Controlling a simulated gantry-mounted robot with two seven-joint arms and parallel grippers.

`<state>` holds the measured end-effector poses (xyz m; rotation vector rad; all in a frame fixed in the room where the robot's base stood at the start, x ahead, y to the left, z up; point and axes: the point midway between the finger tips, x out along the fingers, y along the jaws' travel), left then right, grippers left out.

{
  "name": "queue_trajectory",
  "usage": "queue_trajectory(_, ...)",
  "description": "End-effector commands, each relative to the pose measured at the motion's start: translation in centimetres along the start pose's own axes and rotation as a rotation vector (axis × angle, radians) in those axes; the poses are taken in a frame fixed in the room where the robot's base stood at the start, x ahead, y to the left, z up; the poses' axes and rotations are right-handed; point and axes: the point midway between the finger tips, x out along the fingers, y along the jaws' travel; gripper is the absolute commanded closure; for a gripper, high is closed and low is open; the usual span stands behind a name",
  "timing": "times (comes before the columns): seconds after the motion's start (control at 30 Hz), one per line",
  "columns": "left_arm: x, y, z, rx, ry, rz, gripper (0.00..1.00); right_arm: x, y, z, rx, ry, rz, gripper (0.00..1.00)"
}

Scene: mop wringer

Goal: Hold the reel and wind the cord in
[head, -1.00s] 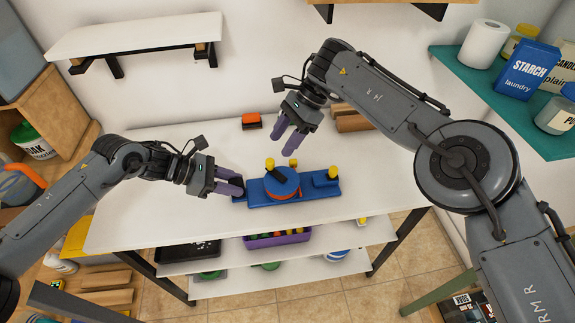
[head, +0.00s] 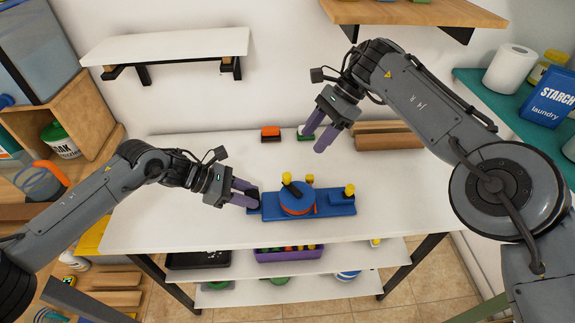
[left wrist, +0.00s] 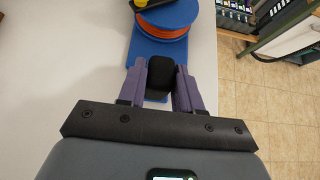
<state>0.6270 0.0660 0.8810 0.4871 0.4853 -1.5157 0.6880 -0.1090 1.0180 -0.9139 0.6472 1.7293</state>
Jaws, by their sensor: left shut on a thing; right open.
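The blue reel base (head: 330,208) lies flat on the white table. A round blue reel (head: 297,202) with an orange band of cord sits on it, with a black crank arm and a yellow knob (head: 287,177) on top. My left gripper (head: 250,197) is shut on the black grip (left wrist: 160,72) at the base's left end; the left wrist view shows both purple fingers (left wrist: 161,85) on either side of it. My right gripper (head: 316,138) is open and empty, above the table behind the reel and apart from it.
A red block (head: 270,133) and a green block (head: 306,134) stand at the table's back. Wooden planks (head: 388,136) lie at the back right. The white table (head: 190,215) is clear left of the reel. A purple bin (head: 288,254) sits on the shelf below.

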Motion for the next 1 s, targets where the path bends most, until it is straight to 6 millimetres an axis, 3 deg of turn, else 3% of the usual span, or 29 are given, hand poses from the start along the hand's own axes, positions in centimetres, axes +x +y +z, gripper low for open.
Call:
queue_trajectory(0.03, 0.1, -0.1, -0.2, -0.003, 0.003, -0.003, 0.63, 0.0, 0.0, 0.0, 0.0, 0.0, 0.0, 0.46)
queue_trajectory(0.2, 0.1, -0.1, -0.1, -0.002, 0.002, -0.002, 0.37, 0.1, 0.0, 0.0, 0.0, 0.0, 0.0, 0.46)
queue_trajectory(0.67, -1.0, 0.0, 0.0, 0.0, 0.001, 0.0, 0.36, 0.0, 0.0, 0.0, 0.0, 0.0, 0.0, 0.46)
queue_trajectory(1.0, -6.7, 0.1, 0.0, 0.001, 0.001, 0.003, 0.36, 0.0, 0.0, 0.0, 0.0, 0.0, 0.0, 0.46)
